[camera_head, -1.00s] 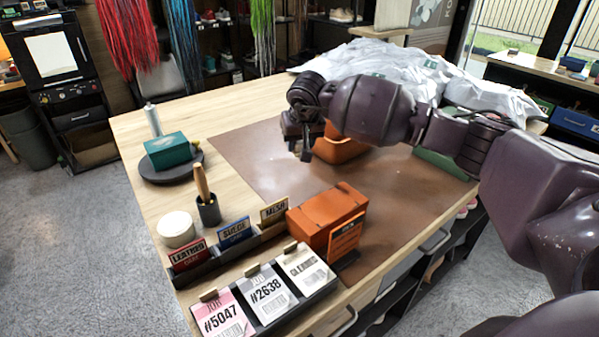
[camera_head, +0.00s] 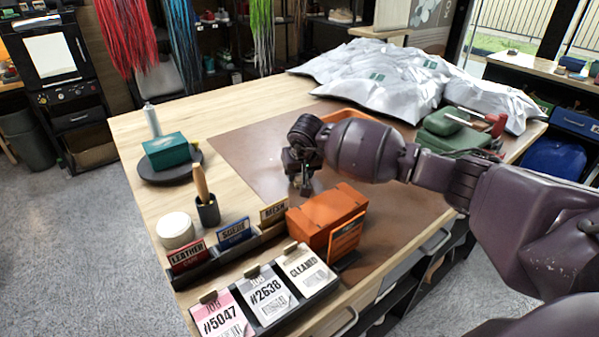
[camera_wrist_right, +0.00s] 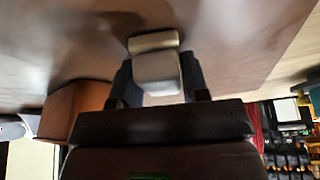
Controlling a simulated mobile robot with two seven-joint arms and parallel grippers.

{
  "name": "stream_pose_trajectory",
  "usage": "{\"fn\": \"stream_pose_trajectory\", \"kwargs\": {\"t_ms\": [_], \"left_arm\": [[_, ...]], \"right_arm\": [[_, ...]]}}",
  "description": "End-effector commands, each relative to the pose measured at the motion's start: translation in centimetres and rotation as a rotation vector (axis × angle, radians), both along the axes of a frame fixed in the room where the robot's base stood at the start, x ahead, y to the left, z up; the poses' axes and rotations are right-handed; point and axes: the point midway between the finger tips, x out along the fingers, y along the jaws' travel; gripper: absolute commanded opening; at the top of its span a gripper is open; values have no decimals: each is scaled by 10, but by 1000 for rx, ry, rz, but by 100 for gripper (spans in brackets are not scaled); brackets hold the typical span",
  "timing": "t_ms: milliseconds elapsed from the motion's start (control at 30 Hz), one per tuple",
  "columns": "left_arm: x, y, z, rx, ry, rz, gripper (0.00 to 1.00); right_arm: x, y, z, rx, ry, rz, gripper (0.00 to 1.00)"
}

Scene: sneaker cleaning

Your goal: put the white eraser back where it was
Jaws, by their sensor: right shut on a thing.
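My right gripper (camera_head: 302,187) is over the brown mat (camera_head: 240,150), behind the orange box (camera_head: 330,215). In the right wrist view the gripper (camera_wrist_right: 157,88) is shut on a pale, white block (camera_wrist_right: 157,72), which looks like the white eraser. The block is close to the mat; I cannot tell whether it touches. In the head view the eraser is hardly visible at the fingertips. My left gripper is not in view.
An orange tray (camera_head: 336,115) stands behind my right arm. Care-tag holders and job cards (camera_head: 268,293) line the front left. A teal box (camera_head: 165,151) sits on a dark round stand. White covered bundles (camera_head: 385,78) fill the back. The mat's left part is clear.

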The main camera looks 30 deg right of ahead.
Motion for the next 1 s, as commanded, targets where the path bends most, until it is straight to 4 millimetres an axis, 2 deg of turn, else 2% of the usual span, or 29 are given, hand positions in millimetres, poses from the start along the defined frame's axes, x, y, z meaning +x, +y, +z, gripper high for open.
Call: {"fn": "stream_pose_trajectory", "kwargs": {"t_ms": [167, 200, 333, 600, 733, 867, 1000], "left_arm": [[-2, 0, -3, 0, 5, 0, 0], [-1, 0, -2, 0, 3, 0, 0], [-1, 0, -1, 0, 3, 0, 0], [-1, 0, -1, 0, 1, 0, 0], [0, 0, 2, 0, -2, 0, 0], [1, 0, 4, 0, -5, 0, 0], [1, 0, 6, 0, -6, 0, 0]], "right_arm": [[0, 0, -3, 0, 1, 1, 23], [0, 0, -3, 0, 0, 1, 46], [0, 0, -2, 0, 0, 1, 66], [0, 0, -1, 0, 0, 0, 67], [-1, 0, 5, -1, -2, 1, 67], [-7, 2, 22, -1, -5, 1, 67], [-17, 4, 48, -2, -6, 3, 67]]}}
